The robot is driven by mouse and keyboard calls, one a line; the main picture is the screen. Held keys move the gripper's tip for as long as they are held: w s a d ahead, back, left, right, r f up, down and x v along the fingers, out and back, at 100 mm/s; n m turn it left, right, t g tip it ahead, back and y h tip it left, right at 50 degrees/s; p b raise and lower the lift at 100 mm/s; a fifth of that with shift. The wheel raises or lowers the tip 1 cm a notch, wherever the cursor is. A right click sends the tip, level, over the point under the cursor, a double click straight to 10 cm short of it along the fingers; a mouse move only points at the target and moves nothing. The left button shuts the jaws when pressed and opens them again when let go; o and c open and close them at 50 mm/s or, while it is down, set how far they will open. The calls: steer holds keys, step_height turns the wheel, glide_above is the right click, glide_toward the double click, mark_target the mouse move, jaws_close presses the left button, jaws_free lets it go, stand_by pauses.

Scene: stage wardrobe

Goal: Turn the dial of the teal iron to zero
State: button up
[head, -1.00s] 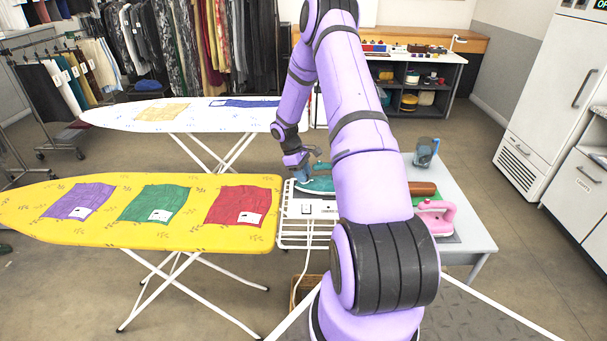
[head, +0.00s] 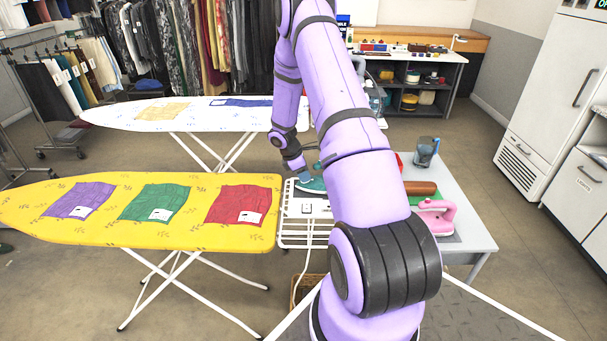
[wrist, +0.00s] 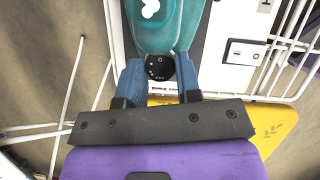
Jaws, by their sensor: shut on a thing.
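The teal iron (head: 313,184) sits on the white rack and board beside the yellow ironing board; my arm hides part of it. In the wrist view the teal iron (wrist: 165,25) lies at the top, with its black dial (wrist: 160,66) facing me. Small white marks show on the dial, but I cannot read its setting. My gripper (wrist: 160,75) has its two blue fingers on either side of the dial and is shut on it. In the head view my gripper (head: 303,178) is at the iron's left end.
The yellow ironing board (head: 120,235) with purple, green and red cloths is left of the rack (head: 300,232). A pink iron (head: 436,218), a brown roll (head: 420,188) and a jug (head: 426,150) stand on the table to the right. A wall switch-like plate (wrist: 245,52) is beside the iron.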

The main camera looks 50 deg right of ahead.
stand_by(0.3)
steer(key=o, duration=0.9)
steer(key=shift+o, duration=0.2)
steer(key=v, duration=1)
steer(key=shift+a+r, duration=0.2)
steer(key=shift+r, duration=0.15)
steer(key=shift+w, duration=0.1)
